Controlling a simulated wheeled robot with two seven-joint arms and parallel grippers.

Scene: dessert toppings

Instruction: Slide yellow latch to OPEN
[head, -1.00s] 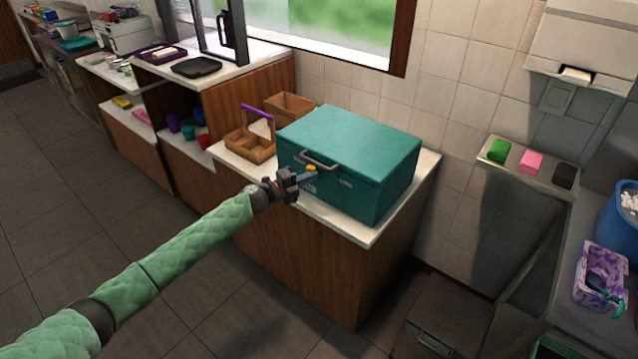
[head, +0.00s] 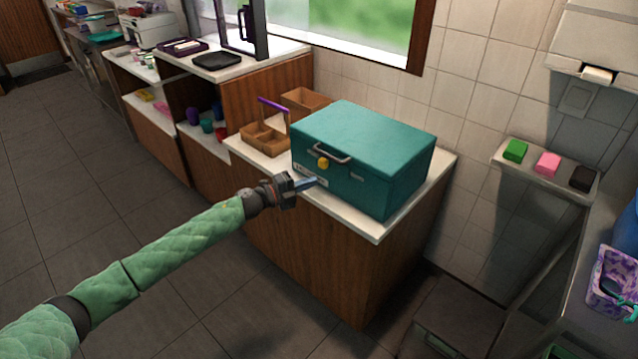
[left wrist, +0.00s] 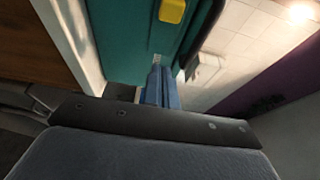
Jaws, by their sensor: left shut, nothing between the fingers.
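The yellow latch (head: 323,162) is a small block on the front face of the teal box (head: 375,145), just below the left end of its grey handle (head: 332,153). It also shows in the left wrist view (left wrist: 172,11) at the top, on the teal face. A pale label strip (head: 311,176) sits below the latch. My left gripper (head: 312,182) is shut and empty in front of the box's lower front, below the latch. No gap shows between its tip and the latch line in depth, so I cannot tell whether it touches the box. My right gripper is not in view.
The box stands on a white counter (head: 352,222) with a wooden front. A wooden caddy (head: 265,138) with a purple handle stands left of it. A wall shelf (head: 540,178) holds green, pink and dark blocks.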

